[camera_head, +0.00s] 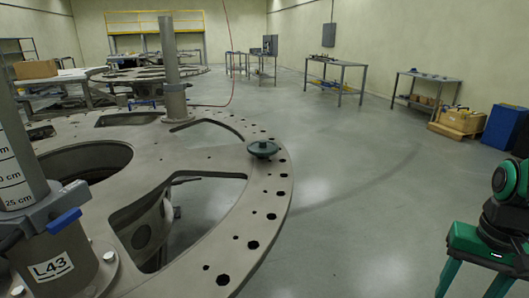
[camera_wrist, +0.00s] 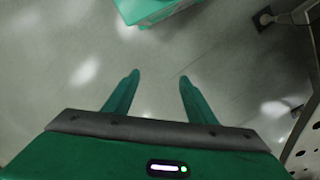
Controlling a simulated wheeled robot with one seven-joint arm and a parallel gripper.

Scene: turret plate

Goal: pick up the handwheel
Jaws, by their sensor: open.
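The handwheel (camera_head: 263,149) is a small dark green wheel with a knob on top. It sits on the rim of the large grey turret plate (camera_head: 222,161) in the head view, between the plate's cut-out and its outer edge. My gripper (camera_wrist: 156,78) shows in the wrist view with its two green fingers apart and nothing between them. It points at the bare floor. In the head view my green arm is at the far right, well away from the handwheel, and the fingertips are hard to make out there. The handwheel is not in the wrist view.
The plate has large openings and a row of bolt holes along its rim. A post labelled L43 (camera_head: 62,262) stands at the left, and another post (camera_head: 172,75) stands farther back. Workbenches (camera_head: 338,65) line the back. The floor (camera_head: 350,190) right of the plate is clear.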

